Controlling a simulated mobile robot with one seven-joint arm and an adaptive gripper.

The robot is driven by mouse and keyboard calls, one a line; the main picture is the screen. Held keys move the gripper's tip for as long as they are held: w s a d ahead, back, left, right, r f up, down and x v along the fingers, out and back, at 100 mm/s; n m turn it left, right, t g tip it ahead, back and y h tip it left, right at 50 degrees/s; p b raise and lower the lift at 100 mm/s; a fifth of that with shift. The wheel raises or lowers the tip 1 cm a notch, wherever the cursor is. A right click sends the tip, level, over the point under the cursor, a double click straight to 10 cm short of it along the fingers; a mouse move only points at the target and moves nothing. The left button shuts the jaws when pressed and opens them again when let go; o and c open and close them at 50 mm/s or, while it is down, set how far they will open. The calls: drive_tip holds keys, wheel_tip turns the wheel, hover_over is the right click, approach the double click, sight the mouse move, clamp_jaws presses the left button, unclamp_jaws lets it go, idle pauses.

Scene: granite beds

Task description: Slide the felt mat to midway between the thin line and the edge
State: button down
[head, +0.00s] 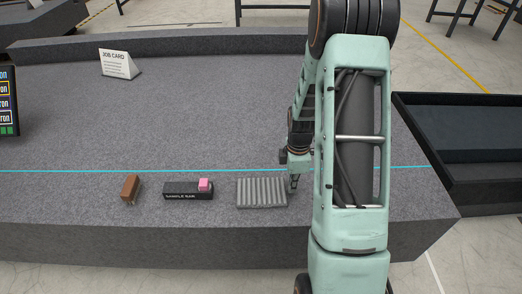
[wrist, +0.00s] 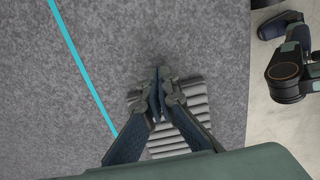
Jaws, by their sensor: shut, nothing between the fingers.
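The felt mat, a grey ribbed rectangle (head: 262,193), lies flat on the granite bed (head: 200,100), between the thin cyan line (head: 90,171) and the bed's front edge (head: 100,220). It lies closer to the line than the edge in the head view. My gripper (head: 293,187) is shut and empty, pointing down at the mat's right end. In the wrist view my gripper (wrist: 159,82) covers part of the mat (wrist: 195,95), and the thin line (wrist: 80,62) runs to the left. I cannot tell whether the fingertips touch the mat.
Left of the mat stand a black saddle bar (head: 180,191) with a pink block (head: 204,184) on it, and a brown block (head: 130,188). A job card (head: 118,64) stands at the back left. A dark tray (head: 460,185) is at the right. The bed's middle is clear.

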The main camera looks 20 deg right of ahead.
drive_tip(key=shift+r+p, duration=1.9)
drive_tip(key=shift+r, duration=0.65)
wheel_tip(320, 180, up, 12)
